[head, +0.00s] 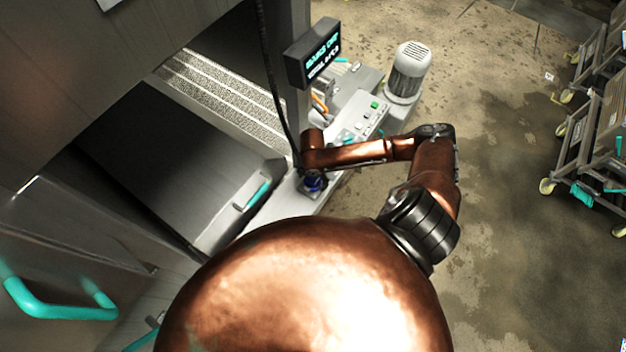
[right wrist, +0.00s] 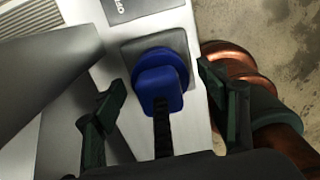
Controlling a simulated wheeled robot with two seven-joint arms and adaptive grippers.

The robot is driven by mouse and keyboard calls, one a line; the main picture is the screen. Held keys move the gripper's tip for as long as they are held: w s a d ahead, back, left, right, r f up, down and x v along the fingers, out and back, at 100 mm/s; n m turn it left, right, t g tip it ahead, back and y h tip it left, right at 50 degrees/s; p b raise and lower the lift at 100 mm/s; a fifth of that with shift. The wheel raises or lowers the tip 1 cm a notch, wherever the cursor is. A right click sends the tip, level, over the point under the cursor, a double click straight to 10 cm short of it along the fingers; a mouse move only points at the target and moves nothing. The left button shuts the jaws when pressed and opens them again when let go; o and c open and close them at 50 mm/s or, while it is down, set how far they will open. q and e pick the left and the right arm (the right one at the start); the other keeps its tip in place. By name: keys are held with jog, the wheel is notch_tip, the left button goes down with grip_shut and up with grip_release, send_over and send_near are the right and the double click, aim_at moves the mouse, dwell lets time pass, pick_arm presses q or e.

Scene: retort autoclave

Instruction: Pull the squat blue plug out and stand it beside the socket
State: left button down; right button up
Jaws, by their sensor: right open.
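The squat blue plug (right wrist: 160,84) sits in its socket, a dark square plate (right wrist: 122,52) on a pale metal panel. A black ribbed cable (right wrist: 162,135) runs from the plug toward my wrist. My right gripper (right wrist: 163,92) is open, with one dark green finger on each side of the plug and visible gaps between. In the head view, the blue plug (head: 314,181) shows small on the panel below my right gripper (head: 314,178), whose fingers are hard to make out there. My left gripper is not in view.
A control panel with buttons (head: 368,115), a display screen (head: 314,55) and a grey motor (head: 408,72) stand beyond the plug. A teal handle (head: 258,194) lies to its left. Bare panel surface (right wrist: 78,130) shows beside the socket. Wheeled carts (head: 595,130) stand far right.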

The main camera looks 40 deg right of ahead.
aim_at(312, 176)
jog(key=shift+c, duration=0.4)
jog(key=c, duration=1.5)
jog(key=shift+r, duration=0.15)
jog(key=shift+r+p, duration=2.9)
jog(key=shift+p, duration=0.55)
